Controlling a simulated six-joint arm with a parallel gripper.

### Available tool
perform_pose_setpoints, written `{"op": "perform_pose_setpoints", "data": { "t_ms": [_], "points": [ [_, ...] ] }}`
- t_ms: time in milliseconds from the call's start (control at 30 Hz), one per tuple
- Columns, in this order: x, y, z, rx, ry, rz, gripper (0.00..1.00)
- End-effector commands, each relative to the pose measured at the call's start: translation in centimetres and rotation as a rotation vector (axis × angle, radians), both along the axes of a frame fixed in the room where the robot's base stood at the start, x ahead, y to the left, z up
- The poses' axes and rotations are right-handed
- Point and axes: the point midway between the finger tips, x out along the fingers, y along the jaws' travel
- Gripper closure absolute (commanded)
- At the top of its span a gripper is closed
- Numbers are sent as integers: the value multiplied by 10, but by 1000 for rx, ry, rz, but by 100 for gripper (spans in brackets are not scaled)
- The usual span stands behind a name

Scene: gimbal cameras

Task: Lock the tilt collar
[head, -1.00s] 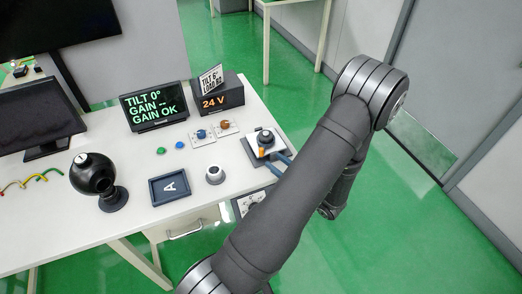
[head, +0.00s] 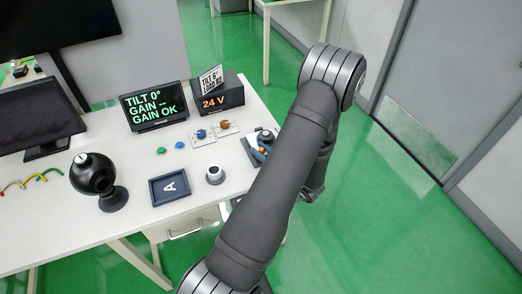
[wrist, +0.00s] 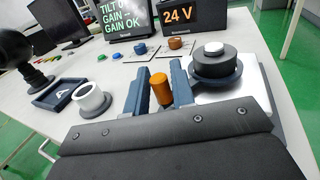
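In the wrist view, a dark round unit with a white cap (wrist: 214,57) stands on a pale metal plate (wrist: 238,86) at the right; I take its dark ring (wrist: 215,72) to be the tilt collar. An orange peg (wrist: 160,89) stands upright to its left. My gripper (wrist: 158,72) has its blue fingers apart, one on each side of the peg. I cannot tell whether they touch it. In the head view the unit (head: 265,138) is at the table's right edge, partly hidden by my arm. The display (head: 153,105) reads TILT 0°, GAIN --, GAIN OK.
A black ball on a stand (head: 93,173), a tray marked A (head: 170,187) and a white-topped ring (head: 215,174) stand left of my gripper. A blue knob (head: 201,134), an orange knob (head: 224,125) and a 24 V box (head: 230,95) lie behind. Green floor is open at right.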

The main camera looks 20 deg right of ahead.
Motion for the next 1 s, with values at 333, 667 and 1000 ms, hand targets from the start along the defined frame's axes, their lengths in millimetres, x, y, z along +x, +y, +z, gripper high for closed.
{"op": "perform_pose_setpoints", "data": {
  "t_ms": [333,667,1000],
  "points": [
    [1,2,0,0,0,1,100],
    [7,9,0,0,-1,1,100],
    [7,8,0,-1,0,1,64]
  ]
}}
